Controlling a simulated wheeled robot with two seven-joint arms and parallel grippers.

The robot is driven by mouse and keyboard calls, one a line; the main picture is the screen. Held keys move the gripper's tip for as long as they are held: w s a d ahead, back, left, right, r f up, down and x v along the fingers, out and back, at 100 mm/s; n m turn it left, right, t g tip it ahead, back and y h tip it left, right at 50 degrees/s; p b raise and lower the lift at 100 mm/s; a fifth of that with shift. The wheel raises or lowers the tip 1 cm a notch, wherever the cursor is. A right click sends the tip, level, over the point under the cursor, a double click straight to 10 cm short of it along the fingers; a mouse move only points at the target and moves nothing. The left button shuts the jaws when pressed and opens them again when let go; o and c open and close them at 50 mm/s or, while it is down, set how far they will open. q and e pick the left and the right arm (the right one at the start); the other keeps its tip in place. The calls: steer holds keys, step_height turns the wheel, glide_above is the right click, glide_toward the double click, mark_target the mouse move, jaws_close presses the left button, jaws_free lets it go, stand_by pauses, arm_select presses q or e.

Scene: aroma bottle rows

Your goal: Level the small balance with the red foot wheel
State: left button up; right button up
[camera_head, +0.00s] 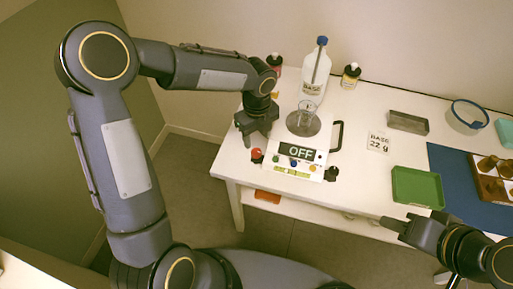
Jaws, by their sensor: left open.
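The small white balance (312,156) stands near the table's front left edge. Its display (297,151) reads OFF, and a round grey pan on it bears a clear glass beaker (303,118). The red foot wheel (257,154) is at its front left corner. A black foot wheel (332,173) is at its front right. A green-yellow level vial (292,173) shows on its front; the bubble is too small to read. My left gripper (257,138) is open, pointing down just above the red wheel; I see no clear contact. My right gripper (393,222) is off the table's front edge, apart from the balance.
A blue-capped bottle (316,75) and two small dark bottles (350,76) stand behind the balance. A card reading BASE 22 g (378,142), a grey tray (408,123), a green tray (417,188) and a blue mat (450,165) lie to the right.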

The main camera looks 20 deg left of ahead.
mark_target(256, 152)
arm_select(q)
step_height(256, 152, down, 7)
steer(key=shift+r, duration=0.2)
steer(key=c, duration=1)
